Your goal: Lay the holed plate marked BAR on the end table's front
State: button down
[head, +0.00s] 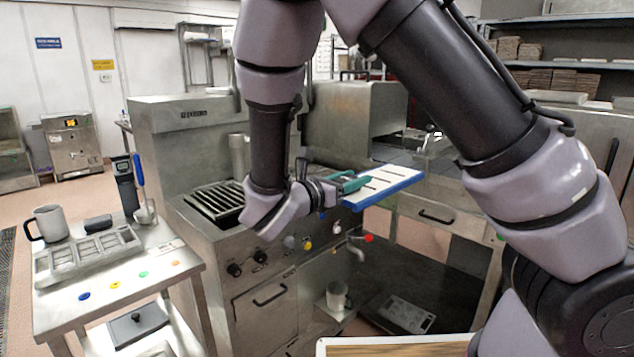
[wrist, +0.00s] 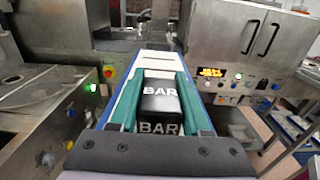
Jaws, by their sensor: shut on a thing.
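The holed plate (head: 392,181) is a white board with dark slots and a blue edge. My gripper (head: 347,184) is shut on its near end and holds it in the air in front of the steel machine. In the wrist view the plate (wrist: 165,62) stretches away from my green fingers (wrist: 159,88). A black block marked BAR (wrist: 160,103) sits between the fingers, with a second BAR marking below it. A small steel table (head: 185,262) stands at the left in the head view; I cannot tell whether it is the end table.
The small table carries a mug (head: 49,222), a mould tray (head: 88,252) and coloured dots. The steel machine (head: 262,262) has knobs and a tap (head: 355,250). A wooden-topped surface (head: 400,349) shows at the bottom. The wrist view shows a control panel (wrist: 232,85) at right.

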jog(key=w+d+f+n+t+y, duration=0.1)
jog(key=w+d+f+y, duration=0.1)
jog(key=w+d+f, duration=0.6)
jog(key=w+d+f+n+t+y, duration=0.2)
jog(key=w+d+f, duration=0.5)
jog(key=d, duration=0.5)
jog(key=shift+w+d+f, duration=0.3)
jog(key=shift+w+f, duration=0.1)
jog(key=shift+f, duration=0.1)
